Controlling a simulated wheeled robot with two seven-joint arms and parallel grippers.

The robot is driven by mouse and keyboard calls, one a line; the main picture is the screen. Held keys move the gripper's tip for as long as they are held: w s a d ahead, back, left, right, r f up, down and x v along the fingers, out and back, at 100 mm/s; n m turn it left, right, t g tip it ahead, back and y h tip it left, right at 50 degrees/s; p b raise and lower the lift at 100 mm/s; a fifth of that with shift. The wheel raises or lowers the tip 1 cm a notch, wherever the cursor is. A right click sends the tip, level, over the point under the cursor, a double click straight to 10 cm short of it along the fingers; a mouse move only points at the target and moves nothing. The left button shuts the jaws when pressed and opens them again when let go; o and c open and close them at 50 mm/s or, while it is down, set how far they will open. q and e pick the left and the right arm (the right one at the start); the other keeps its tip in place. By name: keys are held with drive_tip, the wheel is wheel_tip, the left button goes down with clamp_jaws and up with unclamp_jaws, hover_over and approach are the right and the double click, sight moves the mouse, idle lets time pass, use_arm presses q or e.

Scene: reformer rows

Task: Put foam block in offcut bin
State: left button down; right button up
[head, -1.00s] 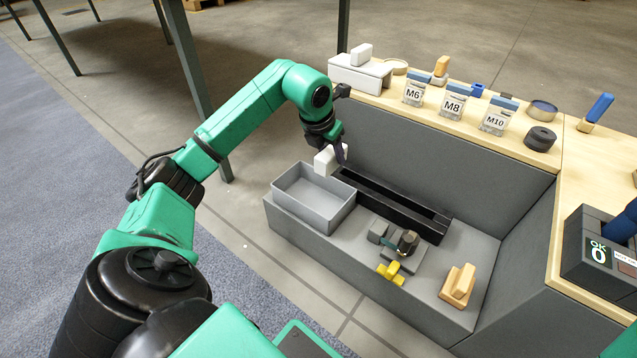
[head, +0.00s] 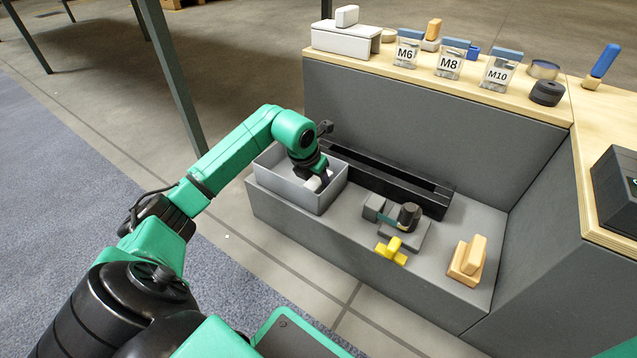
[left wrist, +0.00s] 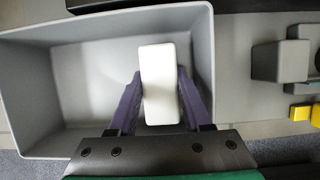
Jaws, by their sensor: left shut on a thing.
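The white foam block (head: 313,184) is between the fingers of my left gripper (head: 321,179), inside the mouth of the grey offcut bin (head: 279,193). In the left wrist view the block (left wrist: 159,86) stands lengthwise between the two dark fingers of the shut gripper (left wrist: 160,78). The bin (left wrist: 24,85) surrounds it there, with the block right of the bin's middle. Whether the block touches the bin floor I cannot tell. My right gripper is not in view.
Right of the bin are a long black tray (head: 385,182), a grey tool piece with a black knob (head: 409,216), a yellow part (head: 392,250) and a wooden block (head: 468,258). The upper shelf holds labelled M6, M8 and M10 boxes (head: 450,62) and a white box (head: 342,40).

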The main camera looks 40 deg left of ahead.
use_arm(q)
drive_tip(key=c, duration=0.6)
unclamp_jaws()
drive_tip(key=p+v, duration=0.6)
drive_tip(key=v, duration=0.5)
drive_tip(key=shift+r, duration=0.2)
drive_tip(key=shift+s+r+p, duration=0.25)
drive_tip(key=shift+p, duration=0.05)
